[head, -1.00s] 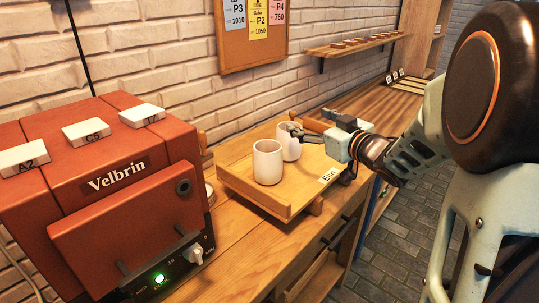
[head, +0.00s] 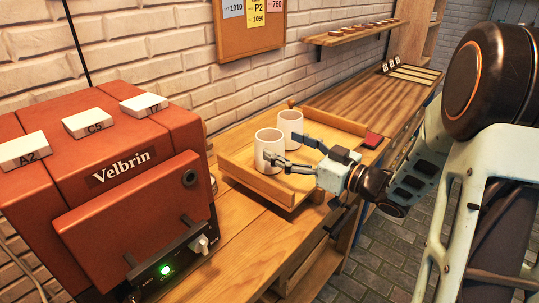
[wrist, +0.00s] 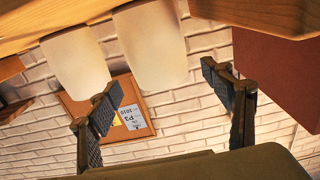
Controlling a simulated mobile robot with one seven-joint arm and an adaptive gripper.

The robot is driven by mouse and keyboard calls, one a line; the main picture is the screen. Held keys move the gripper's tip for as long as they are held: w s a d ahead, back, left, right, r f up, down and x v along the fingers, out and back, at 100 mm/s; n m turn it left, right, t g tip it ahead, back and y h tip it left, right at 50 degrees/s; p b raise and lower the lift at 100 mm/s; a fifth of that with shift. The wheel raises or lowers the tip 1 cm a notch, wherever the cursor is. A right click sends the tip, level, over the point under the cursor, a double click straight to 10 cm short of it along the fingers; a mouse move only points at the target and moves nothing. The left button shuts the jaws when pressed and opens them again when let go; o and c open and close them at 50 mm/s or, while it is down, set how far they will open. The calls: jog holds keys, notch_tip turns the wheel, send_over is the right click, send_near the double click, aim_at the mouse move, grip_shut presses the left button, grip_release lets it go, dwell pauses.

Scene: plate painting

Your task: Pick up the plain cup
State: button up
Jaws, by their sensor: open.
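Two white cups stand upright on a low-walled wooden tray (head: 243,174). The near cup (head: 268,143) is closer to the red machine; the far cup (head: 290,122) stands just behind it. I cannot tell which is the plain one, as no markings show. My gripper (head: 284,148) is open and empty, reaching in from the right. One finger overlaps the near cup's lower side, the other lies by the far cup. The wrist view is upside down: the near cup (wrist: 152,45) appears between the spread fingers (wrist: 160,92), beyond their tips, and the far cup (wrist: 72,65) is partly behind the left finger.
The red Velbrin machine (head: 125,178) with a green light stands left of the tray, also at right in the wrist view (wrist: 275,50). A brick wall and a shelf (head: 352,36) are behind.

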aim_at(260, 134)
jog(key=x, duration=0.5)
jog(key=shift+a+r, duration=0.1)
jog(key=shift+c, duration=0.4)
jog(key=c, duration=1.3)
jog(key=shift+c, duration=0.6)
jog(key=shift+r, duration=0.1)
